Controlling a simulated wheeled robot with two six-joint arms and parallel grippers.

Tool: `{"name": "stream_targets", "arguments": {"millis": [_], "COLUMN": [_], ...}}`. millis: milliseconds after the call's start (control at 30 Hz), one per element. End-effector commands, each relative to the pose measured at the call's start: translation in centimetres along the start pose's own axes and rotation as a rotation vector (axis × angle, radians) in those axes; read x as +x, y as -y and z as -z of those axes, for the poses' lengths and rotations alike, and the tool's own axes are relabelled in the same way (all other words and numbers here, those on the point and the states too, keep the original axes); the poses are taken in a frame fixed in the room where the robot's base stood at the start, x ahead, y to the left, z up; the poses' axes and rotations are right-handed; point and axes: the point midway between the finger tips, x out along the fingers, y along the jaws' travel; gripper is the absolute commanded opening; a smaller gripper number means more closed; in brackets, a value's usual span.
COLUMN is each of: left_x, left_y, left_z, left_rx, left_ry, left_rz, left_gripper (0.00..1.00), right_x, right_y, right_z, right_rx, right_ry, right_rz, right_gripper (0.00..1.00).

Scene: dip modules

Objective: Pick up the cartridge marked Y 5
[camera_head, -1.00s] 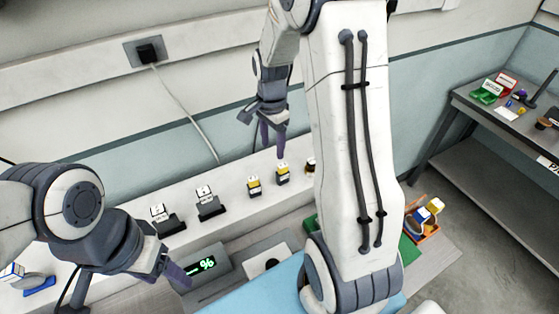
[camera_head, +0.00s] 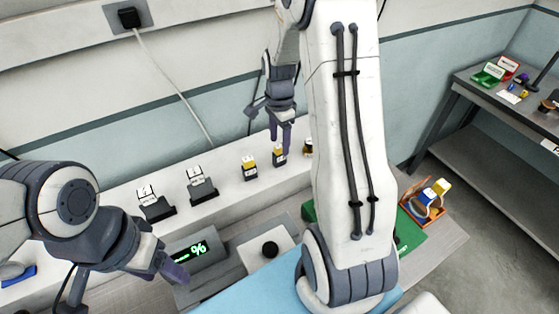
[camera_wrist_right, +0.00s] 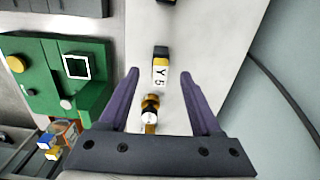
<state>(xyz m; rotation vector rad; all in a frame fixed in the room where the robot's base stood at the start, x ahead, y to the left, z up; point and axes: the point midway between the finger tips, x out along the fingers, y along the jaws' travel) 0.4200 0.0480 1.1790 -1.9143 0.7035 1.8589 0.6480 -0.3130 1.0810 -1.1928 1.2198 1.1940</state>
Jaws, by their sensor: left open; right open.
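The cartridge marked Y 5 (camera_wrist_right: 160,72) has a black base, a yellow band and a white label in the right wrist view. It lies between the lines of my right gripper's fingers (camera_wrist_right: 157,85), apparently just beyond the tips. In the head view I take it to be the yellow and black cartridge (camera_head: 279,160) right below my right gripper (camera_head: 280,142), which is open and points down. That view does not show whether they touch. My left gripper (camera_head: 173,270) is open and empty at the lower left, near the display box.
Two black holders with white tops (camera_head: 202,189) stand further left. A small brown-yellow item (camera_wrist_right: 150,108) is close beside Y 5. A display box (camera_head: 192,255) is in front.

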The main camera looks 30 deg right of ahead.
Motion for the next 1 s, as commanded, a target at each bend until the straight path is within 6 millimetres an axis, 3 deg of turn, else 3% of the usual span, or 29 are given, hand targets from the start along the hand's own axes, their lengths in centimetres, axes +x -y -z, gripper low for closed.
{"name": "stream_targets", "arguments": {"millis": [33, 100, 400, 433, 600, 1000], "left_x": [1.4, 2.1, 2.2, 2.2, 2.2, 1.8], "left_y": [0.1, 0.1, 0.2, 0.2, 0.2, 0.1], "left_z": [-0.1, -0.1, -0.1, -0.1, -0.1, -0.1], "left_rx": [0.0, 0.0, 0.001, 0.001, 0.001, 0.001], "left_ry": [0.0, 0.0, 0.0, 0.0, 0.0, 0.0], "left_rz": [0.0, 0.0, 0.0, 0.0, 0.0, 0.0], "left_gripper": [0.62, 0.62, 0.62, 0.62, 0.62, 0.62], "right_x": [1.5, 2.2, 2.4, 2.4, 2.4, 2.0], "right_y": [0.0, 0.0, 0.0, 0.0, 0.0, 0.0], "right_z": [0.0, 0.0, 0.0, 0.0, 0.0, 0.0], "right_rx": [0.0, 0.0, 0.0, 0.0, 0.0, 0.0], "right_ry": [0.0, 0.0, 0.0, 0.0, 0.0, 0.0], "right_rz": [-0.001, 0.0, 0.001, 0.001, 0.001, 0.001], "right_gripper": [0.65, 0.65, 0.65, 0.61, 0.0, 0.0]}}
